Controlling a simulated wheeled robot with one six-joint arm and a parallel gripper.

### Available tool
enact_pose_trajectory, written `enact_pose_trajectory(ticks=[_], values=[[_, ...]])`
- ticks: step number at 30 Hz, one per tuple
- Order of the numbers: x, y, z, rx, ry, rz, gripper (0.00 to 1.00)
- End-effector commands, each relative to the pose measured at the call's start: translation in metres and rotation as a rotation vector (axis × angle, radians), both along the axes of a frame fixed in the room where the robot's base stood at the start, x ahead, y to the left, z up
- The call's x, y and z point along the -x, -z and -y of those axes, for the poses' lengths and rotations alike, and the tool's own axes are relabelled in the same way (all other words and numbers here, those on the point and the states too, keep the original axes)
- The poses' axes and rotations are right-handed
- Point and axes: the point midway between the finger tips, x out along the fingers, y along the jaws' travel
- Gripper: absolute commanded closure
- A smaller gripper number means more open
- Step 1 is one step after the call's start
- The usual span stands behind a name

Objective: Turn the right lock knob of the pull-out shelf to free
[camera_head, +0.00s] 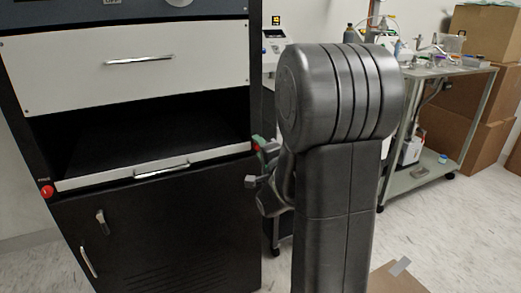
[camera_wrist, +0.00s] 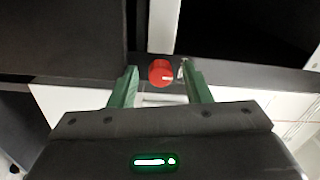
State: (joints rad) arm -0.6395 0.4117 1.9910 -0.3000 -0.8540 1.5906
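The right lock knob (camera_head: 256,147) is a small red knob at the right end of the pull-out shelf (camera_head: 110,180), partly hidden by my gripper in the head view. In the wrist view the red knob (camera_wrist: 160,71) shows with a small pale mark on its right side. My gripper (camera_wrist: 159,76) has its green fingers apart, one on either side of the knob, with visible gaps. I cannot tell how far the tips are from the panel. In the head view my gripper (camera_head: 263,150) is at the shelf's right end, largely hidden by my arm.
A second red knob (camera_head: 47,192) is at the shelf's left end. A white drawer (camera_head: 200,50) is above and a black cabinet door (camera_head: 160,230) below. A lab cart (camera_head: 425,180) and cardboard boxes (camera_head: 485,35) stand at right. Floor shows between the cabinet and cart.

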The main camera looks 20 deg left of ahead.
Motion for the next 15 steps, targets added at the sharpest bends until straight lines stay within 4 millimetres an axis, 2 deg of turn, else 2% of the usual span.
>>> enact_pose_trajectory(ticks=[8, 11, 15], values=[[0.002, 0.0, 0.003, 0.001, 0.0, 0.0, 0.55], [0.008, -0.001, 0.011, 0.002, 0.001, 0.0, 0.55], [0.026, -0.002, 0.032, 0.002, 0.002, 0.0, 0.55]])
